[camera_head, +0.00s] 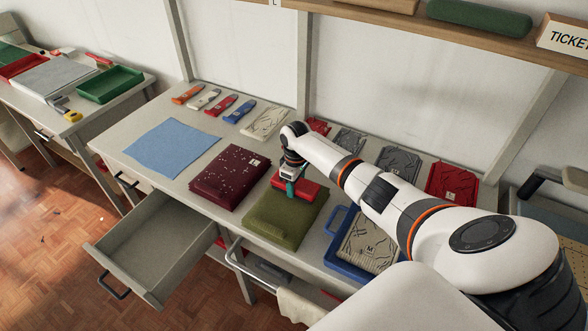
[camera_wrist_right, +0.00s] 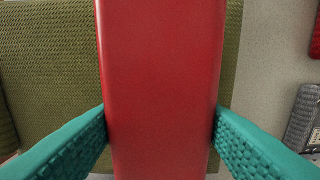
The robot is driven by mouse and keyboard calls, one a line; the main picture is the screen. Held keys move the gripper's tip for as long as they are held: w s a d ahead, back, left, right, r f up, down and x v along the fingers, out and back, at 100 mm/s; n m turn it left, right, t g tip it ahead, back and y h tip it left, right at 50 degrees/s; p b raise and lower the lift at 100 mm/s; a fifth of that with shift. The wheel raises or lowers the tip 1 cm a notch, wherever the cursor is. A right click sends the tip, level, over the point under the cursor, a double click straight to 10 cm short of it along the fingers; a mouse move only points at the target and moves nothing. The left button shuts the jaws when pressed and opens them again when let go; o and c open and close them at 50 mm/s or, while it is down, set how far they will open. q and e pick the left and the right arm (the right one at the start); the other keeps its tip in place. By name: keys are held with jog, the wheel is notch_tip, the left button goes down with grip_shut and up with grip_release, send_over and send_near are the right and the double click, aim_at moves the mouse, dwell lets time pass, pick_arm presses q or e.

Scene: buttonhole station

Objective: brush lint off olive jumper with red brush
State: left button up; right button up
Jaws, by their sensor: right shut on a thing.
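The olive jumper (camera_head: 284,222) lies folded on the table, and its ribbed knit fills the left of the right wrist view (camera_wrist_right: 50,65). My right gripper (camera_head: 289,189) is shut on the red brush (camera_head: 308,190). In the right wrist view the teal fingers press on both sides of the red brush (camera_wrist_right: 160,80). The brush is over the far part of the jumper; I cannot tell whether it touches the knit. I make out no lint on the visible part of the jumper. My left gripper is not in view.
A maroon jumper with pale specks (camera_head: 228,177) lies left of the olive one. A blue cloth (camera_head: 170,147) lies farther left. A blue tray (camera_head: 341,221) with a patterned folded garment is on the right. An open drawer (camera_head: 150,247) juts out in front. Folded packs line the back.

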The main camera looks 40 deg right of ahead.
jog(key=shift+w+d+b, duration=0.2)
jog(key=shift+d+b, duration=0.1)
jog(key=shift+d, duration=0.2)
jog(key=shift+w+d+b, duration=0.2)
jog(key=shift+d+b, duration=0.1)
jog(key=shift+d, duration=0.15)
jog(key=shift+w+d+f+b, duration=0.15)
jog(key=shift+w+d+b, duration=0.1)
jog(key=shift+d+b, duration=0.55)
jog(key=shift+w+d+b, duration=0.25)
jog(key=shift+d+b, duration=0.25)
jog(key=shift+b, duration=0.05)
jog(key=shift+w+d+b, duration=0.2)
jog(key=shift+d+b, duration=0.25)
jog(key=shift+b, duration=0.05)
jog(key=shift+w+d+b, duration=0.35)
jog(key=shift+d+b, duration=0.4)
jog(key=shift+b, duration=0.45)
notch_tip(320, 180, up, 6)
jog(key=p, duration=0.6)
